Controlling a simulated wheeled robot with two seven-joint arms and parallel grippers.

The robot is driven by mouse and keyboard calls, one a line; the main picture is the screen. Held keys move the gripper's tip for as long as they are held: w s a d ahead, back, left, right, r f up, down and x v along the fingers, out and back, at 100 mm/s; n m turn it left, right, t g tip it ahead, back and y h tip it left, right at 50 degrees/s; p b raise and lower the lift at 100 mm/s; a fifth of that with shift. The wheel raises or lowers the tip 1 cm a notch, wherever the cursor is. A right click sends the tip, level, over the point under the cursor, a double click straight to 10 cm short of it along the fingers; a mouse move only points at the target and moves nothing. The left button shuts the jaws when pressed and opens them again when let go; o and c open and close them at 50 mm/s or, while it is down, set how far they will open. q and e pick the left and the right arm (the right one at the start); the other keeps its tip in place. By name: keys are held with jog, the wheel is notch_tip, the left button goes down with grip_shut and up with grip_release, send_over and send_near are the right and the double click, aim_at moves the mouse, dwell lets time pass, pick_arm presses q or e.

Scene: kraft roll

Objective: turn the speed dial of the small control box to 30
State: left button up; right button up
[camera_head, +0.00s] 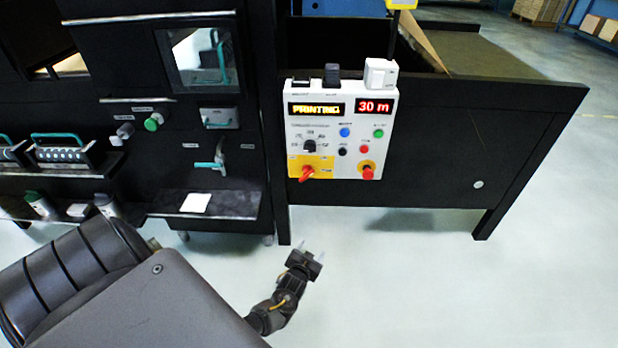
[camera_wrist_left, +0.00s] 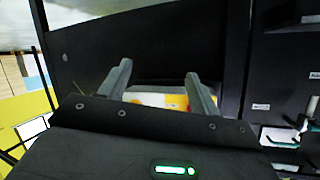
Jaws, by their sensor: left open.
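The small control box (camera_head: 350,130) is a white panel on the black machine front in the head view. Its lit displays read "PRINTING" and "30 m". The black speed dial (camera_head: 310,147) sits at its left middle, with small marks around it too small to read. My left gripper (camera_head: 310,252) is open and empty, below the box and apart from it. In the left wrist view, the two open fingers (camera_wrist_left: 158,70) frame part of the box's white and yellow face (camera_wrist_left: 150,98); the dial cannot be made out there. My right gripper is not in view.
A red switch (camera_head: 307,173) on a yellow plate and a red button (camera_head: 368,173) sit low on the box. Small blue, green, black and red buttons lie right of the dial. A shelf (camera_head: 205,205) juts out at left. The floor below is clear.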

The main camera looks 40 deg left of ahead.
pick_arm(q)
jog(key=w+a+r+n+t+y+b, duration=0.3)
jog(key=w+a+r+t+b, duration=0.15)
jog(key=w+r, duration=0.45)
jog(key=n+y+b, duration=0.4)
jog(key=y+b, duration=0.1)
jog(key=y, duration=0.1)
send_near(309, 150)
jog(key=shift+t, duration=0.35)
jog(key=x, duration=0.8)
jog(key=shift+w+f, duration=0.15)
jog(key=shift+f, duration=0.05)
jog(key=shift+w+a, duration=0.15)
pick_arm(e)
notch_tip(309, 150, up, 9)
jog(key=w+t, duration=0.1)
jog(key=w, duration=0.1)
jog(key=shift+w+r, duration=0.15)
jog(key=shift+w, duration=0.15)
pick_arm(q)
jog(key=c, duration=1)
jog(key=shift+h, duration=0.3)
jog(key=shift+r, duration=0.1)
